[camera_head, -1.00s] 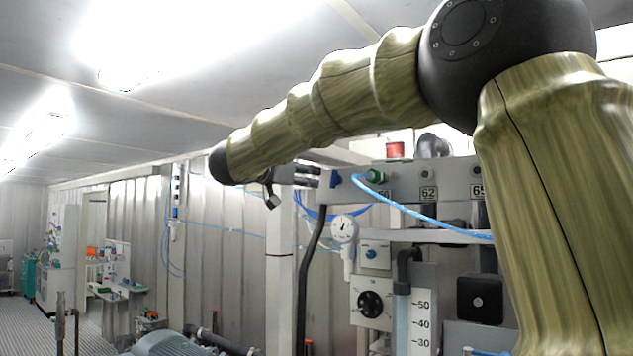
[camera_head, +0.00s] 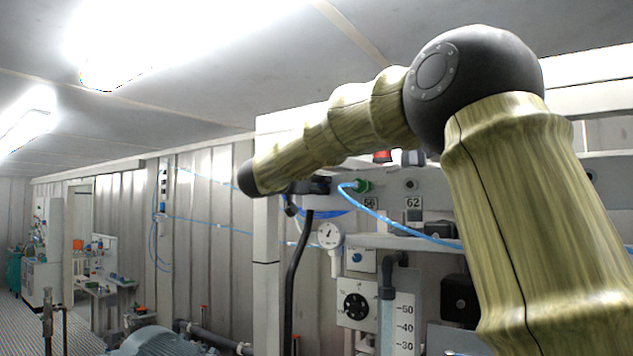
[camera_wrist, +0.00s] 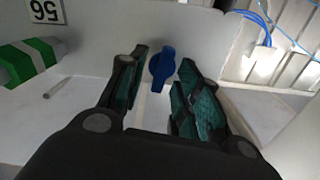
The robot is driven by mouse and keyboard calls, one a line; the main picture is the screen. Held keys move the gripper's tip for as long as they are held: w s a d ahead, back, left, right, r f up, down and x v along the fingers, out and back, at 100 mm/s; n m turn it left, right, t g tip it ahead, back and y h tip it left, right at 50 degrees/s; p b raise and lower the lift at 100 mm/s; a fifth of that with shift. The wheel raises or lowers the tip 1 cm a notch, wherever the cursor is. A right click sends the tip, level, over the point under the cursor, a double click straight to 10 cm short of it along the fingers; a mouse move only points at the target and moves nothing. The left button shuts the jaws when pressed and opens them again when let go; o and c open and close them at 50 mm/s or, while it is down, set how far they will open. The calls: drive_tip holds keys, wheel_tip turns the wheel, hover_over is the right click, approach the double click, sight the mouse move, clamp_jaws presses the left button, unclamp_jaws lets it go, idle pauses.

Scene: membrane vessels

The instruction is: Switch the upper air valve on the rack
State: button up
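The blue valve handle (camera_wrist: 162,66) stands out from the pale rack panel (camera_wrist: 115,22) near the middle of the wrist view. My gripper (camera_wrist: 164,60) is open, with one dark, green-padded finger on each side of the handle. Gaps show between the handle and both fingers; I cannot tell how deep it sits between them. In the head view my gripper (camera_head: 308,187) is at the left end of the rack panel (camera_head: 442,188), left of the green fitting (camera_head: 363,186). The valve handle cannot be made out there.
The green-and-white fitting (camera_wrist: 30,60) and the "56" label (camera_wrist: 43,10) are left of my gripper. A blue hose (camera_head: 395,222) runs right from the fitting. A gauge (camera_head: 329,235), a dial box (camera_head: 357,307) and a black hose (camera_head: 293,275) are below.

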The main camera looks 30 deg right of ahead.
drive_tip(key=shift+w+f, duration=0.1)
drive_tip(key=shift+w, duration=0.15)
drive_tip(key=shift+s, duration=0.25)
drive_tip(key=c, duration=0.3)
clamp_jaws()
